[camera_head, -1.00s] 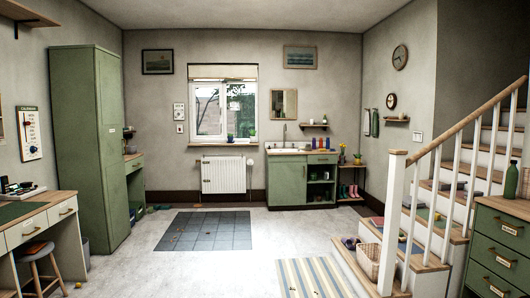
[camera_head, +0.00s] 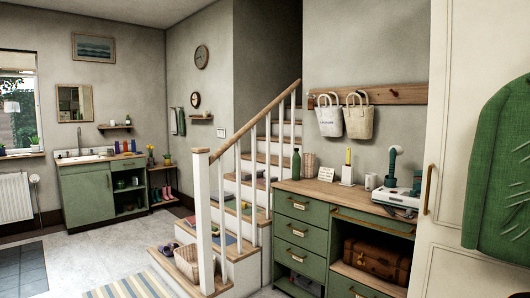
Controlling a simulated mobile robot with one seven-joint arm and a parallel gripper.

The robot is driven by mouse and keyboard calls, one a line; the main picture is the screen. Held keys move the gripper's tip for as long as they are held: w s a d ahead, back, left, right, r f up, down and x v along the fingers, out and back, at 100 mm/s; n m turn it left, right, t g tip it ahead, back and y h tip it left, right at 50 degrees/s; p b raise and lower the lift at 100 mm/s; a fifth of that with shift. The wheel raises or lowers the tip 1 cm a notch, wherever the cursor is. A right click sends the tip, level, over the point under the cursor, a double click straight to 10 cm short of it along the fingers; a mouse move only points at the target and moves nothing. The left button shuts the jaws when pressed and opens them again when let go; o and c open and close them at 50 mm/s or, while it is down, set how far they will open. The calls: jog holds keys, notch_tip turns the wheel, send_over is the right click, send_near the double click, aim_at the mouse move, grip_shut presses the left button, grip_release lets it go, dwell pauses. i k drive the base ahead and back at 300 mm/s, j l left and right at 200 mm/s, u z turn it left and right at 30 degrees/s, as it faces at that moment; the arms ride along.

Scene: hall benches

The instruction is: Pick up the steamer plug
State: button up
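A white and teal device (camera_head: 398,195) with an upright teal neck stands at the right end of the wooden top (camera_head: 322,190) of the green drawer cabinet. It may be the steamer, but I cannot tell for certain at this distance. I cannot make out a plug on or beside it. My gripper is not in view.
A white mug (camera_head: 370,182), a green bottle (camera_head: 296,164) and a small card stand share the cabinet top. A brown suitcase (camera_head: 376,260) sits in the shelf below. Stairs with a railing (camera_head: 203,215) stand left of the cabinet. Floor shows at the left.

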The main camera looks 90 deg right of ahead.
aim_at(409, 212)
jog(key=z, duration=4.2)
jog(key=u, duration=0.6)
jog(key=j+z, duration=0.45)
jog(key=i+j+z, duration=0.1)
jog(key=j+z, duration=0.5)
jog(key=j, duration=0.3)
jog(key=k+j+z, duration=0.15)
jog(key=j, duration=0.25)
